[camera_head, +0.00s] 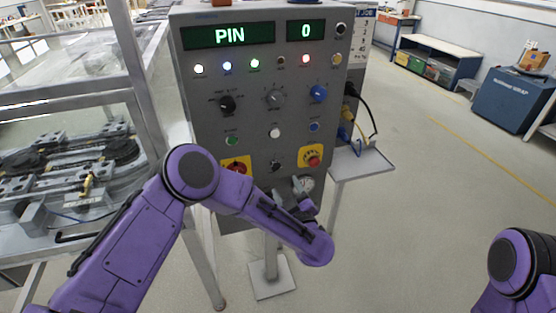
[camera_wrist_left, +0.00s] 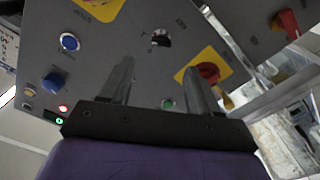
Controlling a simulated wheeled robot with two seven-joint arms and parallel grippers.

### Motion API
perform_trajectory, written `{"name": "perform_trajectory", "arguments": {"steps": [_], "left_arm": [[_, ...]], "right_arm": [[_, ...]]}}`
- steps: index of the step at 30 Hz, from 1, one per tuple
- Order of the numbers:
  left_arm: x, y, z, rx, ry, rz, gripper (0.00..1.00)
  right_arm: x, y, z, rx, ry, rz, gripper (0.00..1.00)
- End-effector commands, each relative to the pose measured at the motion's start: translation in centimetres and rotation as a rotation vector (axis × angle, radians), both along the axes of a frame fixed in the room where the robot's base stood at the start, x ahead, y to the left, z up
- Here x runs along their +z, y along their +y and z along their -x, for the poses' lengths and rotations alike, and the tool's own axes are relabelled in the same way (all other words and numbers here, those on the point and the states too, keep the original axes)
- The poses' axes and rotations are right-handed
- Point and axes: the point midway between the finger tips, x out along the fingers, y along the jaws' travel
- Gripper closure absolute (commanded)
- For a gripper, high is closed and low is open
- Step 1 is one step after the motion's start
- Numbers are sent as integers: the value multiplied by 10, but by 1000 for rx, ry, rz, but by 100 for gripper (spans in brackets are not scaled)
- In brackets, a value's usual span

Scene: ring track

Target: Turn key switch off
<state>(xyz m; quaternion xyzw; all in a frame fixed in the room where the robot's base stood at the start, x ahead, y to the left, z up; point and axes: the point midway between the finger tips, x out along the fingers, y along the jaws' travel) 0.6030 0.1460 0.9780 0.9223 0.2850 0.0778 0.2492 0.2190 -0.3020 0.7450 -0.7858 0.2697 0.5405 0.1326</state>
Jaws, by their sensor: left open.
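The key switch (camera_head: 275,166) is a small dark round fitting low on the grey control panel, between two yellow-backed red controls. In the left wrist view the key switch (camera_wrist_left: 161,38) shows as a black and silver disc, beyond the fingertips. My left gripper (camera_head: 291,196) is in front of the panel's lower part, below the key switch, partly hidden by my purple forearm. In the wrist view its two fingers (camera_wrist_left: 158,70) stand apart with nothing between them, pointing towards the panel and apart from the switch. My right gripper is out of view.
The red emergency stop (camera_head: 314,161) and the red rotary control (camera_head: 236,167) flank the key switch. A white button (camera_head: 274,132) is above it. The display (camera_head: 228,35) reads PIN. A metal frame stands left; a small shelf (camera_head: 363,163) juts out right. Open floor lies beyond.

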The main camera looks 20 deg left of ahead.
Motion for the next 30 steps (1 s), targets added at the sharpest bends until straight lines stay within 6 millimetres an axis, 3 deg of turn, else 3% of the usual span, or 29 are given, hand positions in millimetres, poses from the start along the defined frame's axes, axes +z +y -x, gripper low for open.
{"name": "perform_trajectory", "arguments": {"steps": [12, 23, 25, 28, 29, 30], "left_arm": [[-2, 47, -69, -2, 3, -3, 38], [-3, 53, -79, -4, 4, -4, 38], [-3, 53, -78, -5, 3, -4, 55], [-3, 53, -78, -5, 3, -4, 87], [-3, 53, -78, -4, 4, -4, 95], [-3, 53, -78, -4, 4, -4, 95]], "right_arm": [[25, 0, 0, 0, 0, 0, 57], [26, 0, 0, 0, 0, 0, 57], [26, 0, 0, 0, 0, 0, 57], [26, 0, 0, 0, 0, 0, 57], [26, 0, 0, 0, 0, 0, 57], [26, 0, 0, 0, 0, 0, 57]]}}
